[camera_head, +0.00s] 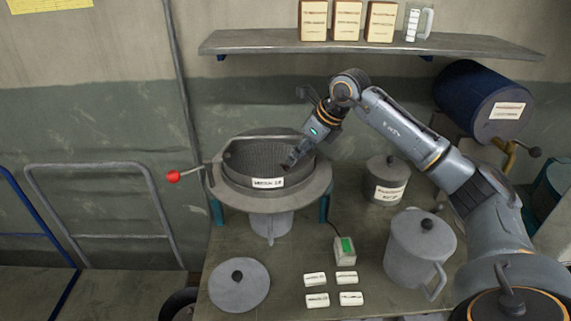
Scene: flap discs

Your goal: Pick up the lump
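My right gripper (290,163) reaches down from the right, with its dark fingers over the inside right part of a round mesh sieve (254,183). The sieve has a white label on its front and sits on a wide grey ring-shaped stand. I cannot make out a lump; the gripper may hide part of the mesh. The fingers are small and dark against the mesh, so I cannot tell whether they are open or shut or hold anything. My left gripper is not in view.
A red-knobbed handle (173,177) sticks out left of the sieve. A lidded pot (387,181), a lidded jug (417,255), a loose lid (239,285), a small green-screen device (345,251) and several white labels share the table. A shelf (370,43) runs above; a blue drum (478,100) is at right.

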